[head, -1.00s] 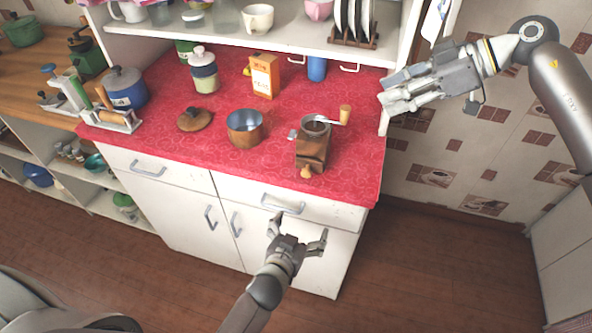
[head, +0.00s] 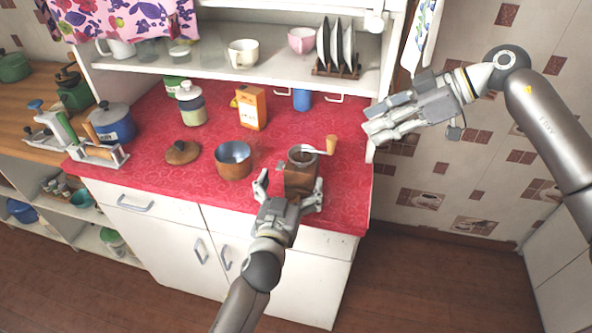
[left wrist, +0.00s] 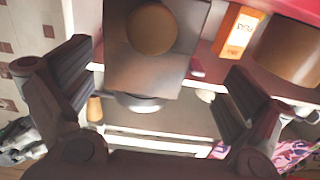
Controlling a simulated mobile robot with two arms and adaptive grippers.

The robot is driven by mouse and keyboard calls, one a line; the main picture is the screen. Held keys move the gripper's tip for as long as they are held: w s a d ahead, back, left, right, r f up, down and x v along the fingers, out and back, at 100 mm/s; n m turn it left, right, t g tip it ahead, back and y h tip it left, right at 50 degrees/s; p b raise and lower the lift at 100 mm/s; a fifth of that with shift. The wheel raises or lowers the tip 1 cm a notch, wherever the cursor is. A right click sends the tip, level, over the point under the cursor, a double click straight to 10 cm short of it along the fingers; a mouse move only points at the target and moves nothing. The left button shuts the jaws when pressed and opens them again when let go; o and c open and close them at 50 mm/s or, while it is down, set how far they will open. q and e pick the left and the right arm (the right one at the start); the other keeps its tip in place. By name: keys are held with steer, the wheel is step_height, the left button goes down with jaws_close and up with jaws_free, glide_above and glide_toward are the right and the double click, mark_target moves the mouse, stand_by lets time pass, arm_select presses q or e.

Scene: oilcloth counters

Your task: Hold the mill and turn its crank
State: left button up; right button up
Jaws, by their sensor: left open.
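The mill (head: 301,181) is a wooden box with a metal bowl on top, standing upright on the red counter near its front edge. Its crank (head: 316,151) points right and ends in a light wooden knob (head: 332,144). My left gripper (head: 291,187) is open, with a finger on either side of the mill's box and its palm hiding the lower front. In the left wrist view the mill (left wrist: 155,62) with its round drawer knob shows between the two spread fingers (left wrist: 160,92), with gaps on both sides. My right gripper (head: 372,125) hangs in the air right of the counter, away from the mill.
A copper pot (head: 233,160) stands just left of the mill, with a wooden lid (head: 181,152) beyond it. An orange box (head: 251,108) stands behind. A shelf (head: 215,68) with cups overhangs the back. The counter right of the mill is bare.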

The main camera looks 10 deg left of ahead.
arm_select(q)
steer(key=shift+w, duration=2.4)
steer(key=shift+c, duration=0.4)
